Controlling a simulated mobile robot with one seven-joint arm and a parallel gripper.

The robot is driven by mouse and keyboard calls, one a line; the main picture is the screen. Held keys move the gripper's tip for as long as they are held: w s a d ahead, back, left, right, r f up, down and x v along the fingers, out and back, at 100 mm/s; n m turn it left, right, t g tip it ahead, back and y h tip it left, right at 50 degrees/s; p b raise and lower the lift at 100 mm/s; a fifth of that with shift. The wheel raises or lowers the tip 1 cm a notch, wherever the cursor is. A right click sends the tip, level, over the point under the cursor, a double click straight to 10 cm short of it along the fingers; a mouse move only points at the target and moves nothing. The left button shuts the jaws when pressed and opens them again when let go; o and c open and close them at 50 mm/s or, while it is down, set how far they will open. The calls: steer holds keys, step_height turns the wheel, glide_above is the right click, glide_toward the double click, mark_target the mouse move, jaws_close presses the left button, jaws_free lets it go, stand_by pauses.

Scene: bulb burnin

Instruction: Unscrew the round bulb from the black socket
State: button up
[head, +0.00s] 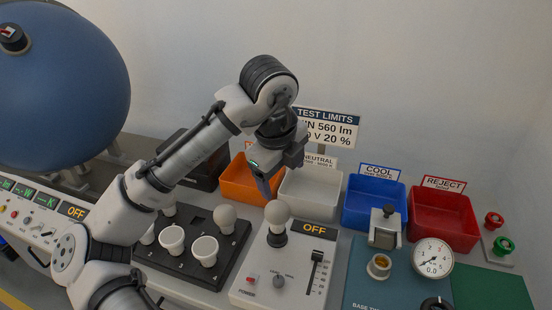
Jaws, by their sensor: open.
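The round white bulb (277,213) stands upright in the black socket (276,239) on top of a pale control box (262,291). My gripper (267,190) is open and points down, just above and slightly left of the bulb in the head view. One finger shows clearly; the other is hard to make out. I cannot tell whether a finger touches the bulb. The bulb looks seated in the socket, and nothing is held.
A black tray (215,274) left of the box holds another round bulb (225,218) and several white bulbs or cups. Orange (238,190), white (310,204), blue (375,216) and red (442,231) bins stand behind. A teal base tester (365,290) with a gauge (432,258) is at right.

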mark_target(278, 217)
steer(key=shift+s+a+f+g+y, duration=0.3)
steer(key=shift+a+g+y, duration=0.1)
steer(key=shift+a, duration=0.1)
steer(key=shift+a+f, duration=0.15)
steer(key=shift+f, duration=0.2)
steer(key=f, duration=0.4)
steer(key=w+f+p, duration=0.1)
steer(key=f, duration=0.3)
steer(key=w+f, duration=0.1)
steer(key=f, duration=0.4)
steer(key=shift+d+p, duration=0.25)
steer(key=shift+p, duration=0.05)
